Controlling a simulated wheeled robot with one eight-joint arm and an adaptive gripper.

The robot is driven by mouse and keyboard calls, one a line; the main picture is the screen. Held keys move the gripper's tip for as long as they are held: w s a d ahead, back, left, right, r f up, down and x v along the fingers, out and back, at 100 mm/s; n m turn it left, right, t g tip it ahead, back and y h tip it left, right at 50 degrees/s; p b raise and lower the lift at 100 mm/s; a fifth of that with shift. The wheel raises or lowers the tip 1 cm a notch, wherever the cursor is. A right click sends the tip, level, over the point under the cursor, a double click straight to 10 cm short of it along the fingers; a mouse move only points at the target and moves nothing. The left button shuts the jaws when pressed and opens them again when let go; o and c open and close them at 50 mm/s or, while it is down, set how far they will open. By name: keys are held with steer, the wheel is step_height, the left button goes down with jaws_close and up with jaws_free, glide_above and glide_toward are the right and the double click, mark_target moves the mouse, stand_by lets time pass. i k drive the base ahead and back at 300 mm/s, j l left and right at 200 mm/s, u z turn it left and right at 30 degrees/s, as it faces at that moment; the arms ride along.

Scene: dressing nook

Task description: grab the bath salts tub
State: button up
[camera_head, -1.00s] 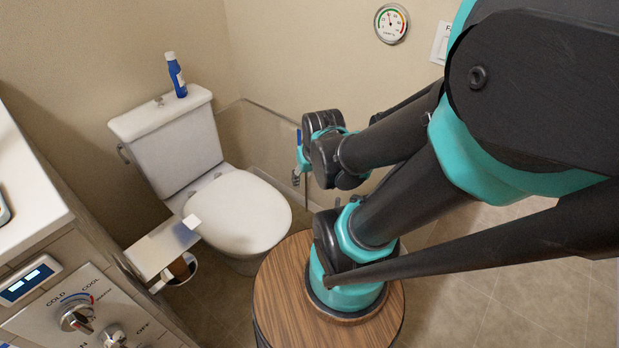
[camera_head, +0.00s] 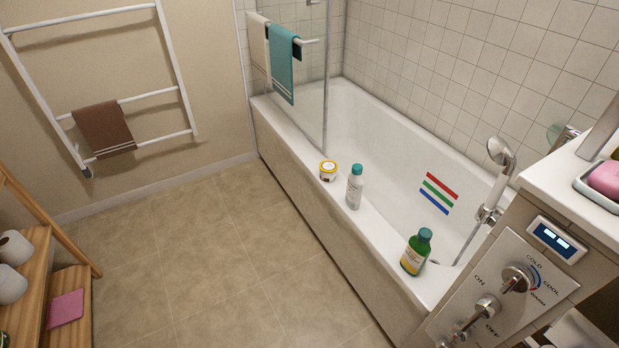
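A small round white tub with a yellow band and dark marking (camera_head: 328,172), which looks like the bath salts tub, stands upright on the near rim of the bathtub. Its label is too small to read. The bathtub (camera_head: 285,165) runs along the right side of the room. My gripper and arm are not in view now, so I cannot see what the gripper holds.
A white bottle with a teal cap (camera_head: 354,190) and a green bottle (camera_head: 416,252) stand on the same rim, right of the tub. A glass screen (camera_head: 315,100) with hanging towels is behind it. Wooden shelves (camera_head: 35,290) stand at the left. The tiled floor (camera_head: 200,250) is clear.

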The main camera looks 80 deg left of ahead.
mark_target(328, 168)
steer(key=l+u, duration=0.1)
steer(key=u, duration=0.3)
steer(key=l+u, duration=0.1)
steer(key=u, duration=0.3)
steer(key=k+u, duration=0.1)
steer(key=u, duration=0.3)
steer(key=l+u, duration=0.1)
steer(key=u, duration=0.3)
steer(key=k+u, duration=0.1)
steer(key=u, duration=0.3)
steer(key=i+u, duration=0.2)
steer(key=u, duration=0.25)
steer(key=i+u, duration=0.2)
steer(key=u, duration=0.3)
steer(key=i+j+z, duration=0.35)
steer(key=i+j, duration=0.45)
steer(key=j, duration=0.15)
